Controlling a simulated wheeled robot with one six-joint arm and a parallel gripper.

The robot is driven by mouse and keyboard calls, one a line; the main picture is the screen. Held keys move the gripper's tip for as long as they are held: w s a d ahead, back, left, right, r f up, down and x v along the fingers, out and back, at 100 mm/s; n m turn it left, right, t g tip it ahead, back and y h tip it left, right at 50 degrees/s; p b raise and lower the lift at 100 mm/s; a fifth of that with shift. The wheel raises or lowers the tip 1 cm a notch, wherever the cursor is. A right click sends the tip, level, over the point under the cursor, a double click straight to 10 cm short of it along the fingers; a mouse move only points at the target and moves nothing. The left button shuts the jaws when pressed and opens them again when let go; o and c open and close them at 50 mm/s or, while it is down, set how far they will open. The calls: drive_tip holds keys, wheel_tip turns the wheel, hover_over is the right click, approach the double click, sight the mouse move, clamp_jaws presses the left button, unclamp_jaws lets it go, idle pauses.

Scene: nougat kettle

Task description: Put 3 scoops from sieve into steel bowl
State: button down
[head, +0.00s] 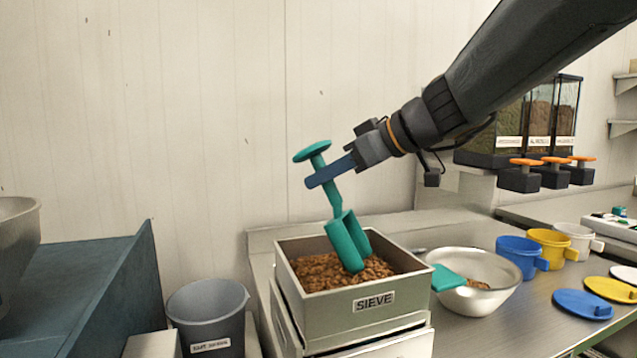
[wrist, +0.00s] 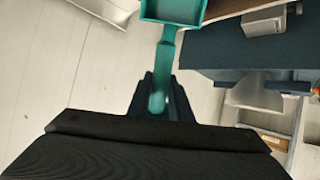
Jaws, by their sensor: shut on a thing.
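My gripper (head: 331,172) is shut on the handle of a teal scoop (head: 346,243), above the box labelled SIEVE (head: 352,308). The scoop hangs steeply, with its lower end at the brown pieces (head: 320,273) in the sieve. I cannot tell how deep it sits or whether it holds any pieces. In the wrist view the teal scoop (wrist: 175,10) runs up from between the fingers, its far end cut off by the frame. The steel bowl (head: 497,263) stands right of the sieve, with some brown pieces (head: 478,284) inside.
A teal object (head: 447,278) rests at the bowl's left rim. Blue (head: 517,257), yellow (head: 549,248) and white (head: 576,241) cups stand behind and right of the bowl, with coloured lids (head: 582,304) in front. A grey bucket (head: 208,315) is left of the sieve.

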sight(336, 190)
drive_tip(key=shift+f, duration=0.75)
drive_tip(key=shift+s+d+f, duration=0.15)
drive_tip(key=shift+d+f, duration=0.15)
drive_tip(key=shift+f, duration=0.25)
drive_tip(key=shift+s+d+f, duration=0.15)
drive_tip(key=shift+d+f, duration=0.1)
drive_tip(key=shift+f, duration=0.3)
drive_tip(key=shift+a+p, duration=0.2)
drive_tip(key=shift+p, duration=0.5)
drive_tip(key=shift+w+p, duration=0.1)
drive_tip(key=shift+p, duration=0.25)
drive_tip(key=a+f+h+p, duration=0.1)
drive_tip(key=p, duration=0.4)
drive_tip(key=a+g+h+p, duration=0.1)
drive_tip(key=p, duration=0.4)
drive_tip(key=shift+w+f+g, duration=0.3)
drive_tip(key=shift+w+f, duration=0.1)
